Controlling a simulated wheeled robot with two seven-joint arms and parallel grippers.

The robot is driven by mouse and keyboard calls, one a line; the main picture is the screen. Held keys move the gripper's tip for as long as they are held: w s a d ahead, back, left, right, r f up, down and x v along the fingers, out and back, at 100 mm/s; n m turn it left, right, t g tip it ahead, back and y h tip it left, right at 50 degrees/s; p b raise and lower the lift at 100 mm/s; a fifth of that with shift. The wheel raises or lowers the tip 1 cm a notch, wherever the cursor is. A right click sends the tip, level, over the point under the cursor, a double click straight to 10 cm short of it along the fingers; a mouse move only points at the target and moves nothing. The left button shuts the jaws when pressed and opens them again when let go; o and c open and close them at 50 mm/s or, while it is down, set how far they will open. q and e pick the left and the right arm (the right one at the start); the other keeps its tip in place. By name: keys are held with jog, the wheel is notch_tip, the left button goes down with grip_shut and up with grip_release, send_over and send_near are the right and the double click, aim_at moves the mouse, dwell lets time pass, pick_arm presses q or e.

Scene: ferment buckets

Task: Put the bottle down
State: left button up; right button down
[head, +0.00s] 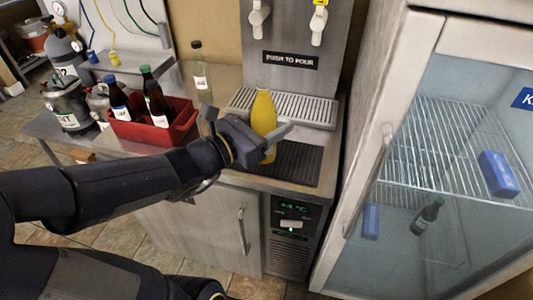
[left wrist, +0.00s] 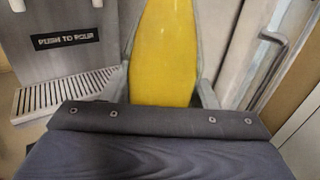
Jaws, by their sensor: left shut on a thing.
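A bottle filled with yellow liquid (head: 263,115) is upright in my left gripper (head: 271,135), over the counter below the dispenser. In the left wrist view the yellow bottle (left wrist: 166,55) stands between the two fingers (left wrist: 165,90), which are shut on it. Its lower part is partly hidden behind my gripper, so I cannot tell whether it touches the counter. A black ribbed mat (head: 297,163) lies on the counter just right of and below the bottle. My right gripper is not in view.
The dispenser's drip tray (head: 290,108) is behind the bottle. A red crate (head: 150,133) with dark bottles and a clear bottle (head: 201,80) stand to the left. A glass-door fridge (head: 440,150) is close on the right. The mat's right part is clear.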

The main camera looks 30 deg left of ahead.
pick_arm(q)
jog(key=shift+w, duration=0.1)
jog(key=shift+w+a+f+b, duration=0.2)
jog(key=shift+w+f+b, duration=0.15)
jog(key=shift+w+f, duration=2.95)
jog(key=shift+w+a+f+b, duration=0.15)
jog(key=shift+w+f+b, duration=0.15)
jog(key=shift+w+f, duration=3)
jog(key=shift+w+r, duration=0.15)
jog(key=shift+r, duration=0.1)
jog(key=shift+f, duration=0.1)
jog(key=shift+f, duration=0.15)
jog(key=o, duration=1.2)
